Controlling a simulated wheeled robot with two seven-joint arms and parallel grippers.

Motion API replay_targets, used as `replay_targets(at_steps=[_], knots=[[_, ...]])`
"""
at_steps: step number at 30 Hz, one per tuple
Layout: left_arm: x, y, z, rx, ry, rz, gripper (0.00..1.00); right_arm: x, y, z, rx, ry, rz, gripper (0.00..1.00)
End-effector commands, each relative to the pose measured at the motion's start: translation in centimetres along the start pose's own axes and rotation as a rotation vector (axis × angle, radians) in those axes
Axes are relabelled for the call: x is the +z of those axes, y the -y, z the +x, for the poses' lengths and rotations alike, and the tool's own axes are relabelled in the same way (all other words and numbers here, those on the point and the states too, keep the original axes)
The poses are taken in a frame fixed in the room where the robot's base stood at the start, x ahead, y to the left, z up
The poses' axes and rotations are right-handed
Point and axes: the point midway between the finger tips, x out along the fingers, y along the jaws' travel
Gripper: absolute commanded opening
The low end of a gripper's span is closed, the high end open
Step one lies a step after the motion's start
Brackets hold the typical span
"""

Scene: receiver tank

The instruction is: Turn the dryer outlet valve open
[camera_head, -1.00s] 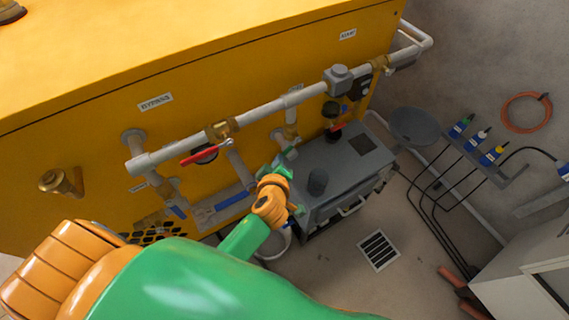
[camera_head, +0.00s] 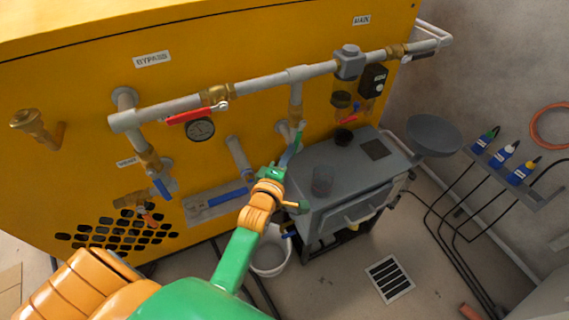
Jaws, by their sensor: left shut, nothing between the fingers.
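Which valve is the dryer outlet valve I cannot tell; no label I can read names it. A blue-handled valve (camera_head: 161,188) hangs at the lower left. A red-lever valve (camera_head: 216,97) sits on the white pipe. My right gripper is out of view.
A grey box unit (camera_head: 345,190) stands right of my left gripper, with a white bucket (camera_head: 270,255) below. A pressure gauge (camera_head: 200,130) hangs under the red lever. A grey bar (camera_head: 205,207) with a blue strip is on the panel. A floor grate (camera_head: 390,278) lies right.

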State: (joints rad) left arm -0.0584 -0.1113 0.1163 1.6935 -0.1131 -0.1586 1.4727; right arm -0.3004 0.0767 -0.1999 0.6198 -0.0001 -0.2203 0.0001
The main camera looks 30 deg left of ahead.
Motion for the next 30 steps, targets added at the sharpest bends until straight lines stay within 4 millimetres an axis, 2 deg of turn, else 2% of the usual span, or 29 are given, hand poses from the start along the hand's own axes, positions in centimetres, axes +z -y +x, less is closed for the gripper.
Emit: replay_targets(at_steps=[1, 9, 30], knots=[[0.1, 0.7, 0.2, 0.02, -0.003, -0.018, 0.0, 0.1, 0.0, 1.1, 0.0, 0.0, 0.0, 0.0], [0.6, 0.7, 0.8, 0.101, -0.002, -0.098, 0.0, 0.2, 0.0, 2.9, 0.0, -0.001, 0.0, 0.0], [0.8, 0.5, 1.0, 0.131, -0.002, -0.128, 0.0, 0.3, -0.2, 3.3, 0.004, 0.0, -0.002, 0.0]])
